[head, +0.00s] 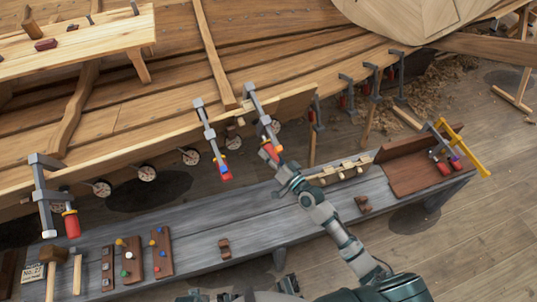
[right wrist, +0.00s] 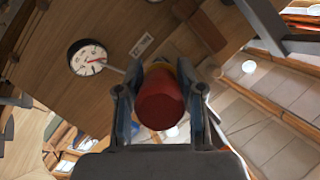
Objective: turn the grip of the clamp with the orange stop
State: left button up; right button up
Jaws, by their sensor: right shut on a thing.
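A grey bar clamp (head: 257,108) hangs on the hull's plank edge near the middle of the head view. A small orange patch (head: 275,126) shows beside its lower part, and its red grip (head: 268,151) points down toward me. My right gripper (head: 275,162) is at this grip. In the right wrist view, the fingers are shut on the red grip (right wrist: 161,99), one on each side, with its round end facing the camera. A yellow-orange edge shows just behind it. The clamp's screw is mostly hidden there. My left gripper is not in view.
A clamp with a blue stop (head: 209,135) hangs close to the left. Another clamp (head: 42,190) hangs at far left. Round dials (head: 147,173) line the hull edge. A grey bench (head: 200,225) below carries pegged boards, a mallet (head: 52,258) and a brown tray (head: 410,172).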

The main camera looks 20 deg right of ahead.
jog(key=o, duration=1.2)
jog(key=shift+w, duration=0.1)
jog(key=shift+c, duration=0.2)
jog(key=shift+d, duration=0.1)
jog(key=v, duration=1.2)
jog(key=shift+f, duration=0.1)
